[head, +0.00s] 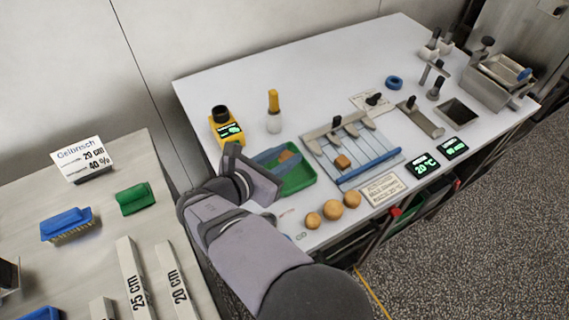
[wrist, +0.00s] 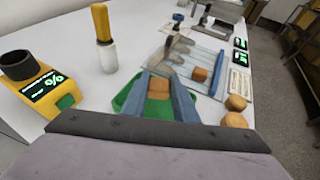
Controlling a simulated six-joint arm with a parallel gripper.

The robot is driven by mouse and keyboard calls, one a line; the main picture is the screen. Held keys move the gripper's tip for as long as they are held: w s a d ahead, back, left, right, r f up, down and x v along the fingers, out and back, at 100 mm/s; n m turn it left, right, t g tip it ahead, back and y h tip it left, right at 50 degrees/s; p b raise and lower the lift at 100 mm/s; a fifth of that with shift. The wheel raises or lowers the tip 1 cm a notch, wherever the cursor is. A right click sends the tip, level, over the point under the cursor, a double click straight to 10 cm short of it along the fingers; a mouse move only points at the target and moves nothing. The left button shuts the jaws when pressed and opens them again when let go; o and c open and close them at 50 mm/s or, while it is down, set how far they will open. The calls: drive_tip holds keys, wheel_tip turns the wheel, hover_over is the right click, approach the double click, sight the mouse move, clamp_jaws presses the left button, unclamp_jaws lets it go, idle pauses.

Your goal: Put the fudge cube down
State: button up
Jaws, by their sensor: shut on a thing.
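My gripper (wrist: 159,80) has two blue fingers, shut on a small brown fudge cube (wrist: 158,86) over the green tray (wrist: 122,98). In the head view, my gripper (head: 279,155) is at the green tray (head: 299,184), with the brown fudge cube (head: 285,156) at its fingertips. I cannot tell whether the cube touches the tray floor. A second brown cube (head: 342,161) lies on the slatted mesh (head: 354,140) to the right, apart from the gripper; it also shows in the wrist view (wrist: 200,75).
A yellow device with a black cup (head: 226,126) and a yellow-handled bottle (head: 273,113) stand behind the tray. Several round tan balls (head: 332,209) lie at the front edge. The white table (head: 310,75) is clear at the back.

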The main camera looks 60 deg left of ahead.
drive_tip(key=shift+f, duration=1.75)
drive_tip(key=shift+f, duration=0.1)
drive_tip(key=o, duration=0.8)
drive_tip(key=shift+s+r+p, duration=0.15)
drive_tip(key=shift+r+p, duration=0.1)
drive_tip(key=shift+p, duration=0.1)
drive_tip(key=shift+p+v, duration=0.95)
drive_tip(key=shift+v, duration=1.65)
drive_tip(key=shift+d, duration=0.1)
